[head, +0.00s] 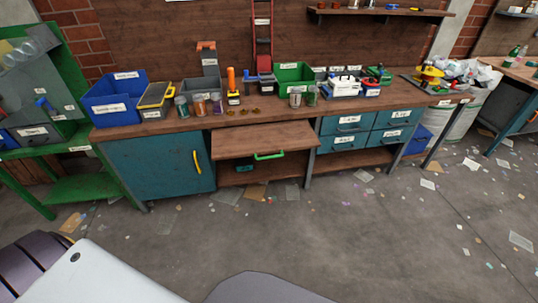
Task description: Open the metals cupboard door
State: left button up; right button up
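A teal cupboard door (155,167) under the left part of the workbench has a yellow upright handle (197,162) near its right edge. It looks shut. To its right, a brown wooden front (262,139) with a green bar handle (269,156) juts out under the bench top, with an open space below it. I cannot read a label that marks either as the metals cupboard. Neither of my grippers shows in the head view; only parts of my own body show along the bottom edge.
The workbench top (232,118) holds a blue bin (113,98), a green bin (294,76), jars and tools. Teal drawers (347,124) are right of centre. A green stand (80,188) is at the left. Flat scraps litter the grey floor (330,230), otherwise clear before the bench.

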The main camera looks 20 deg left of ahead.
aim_at(155, 166)
jog(key=u, duration=1.8)
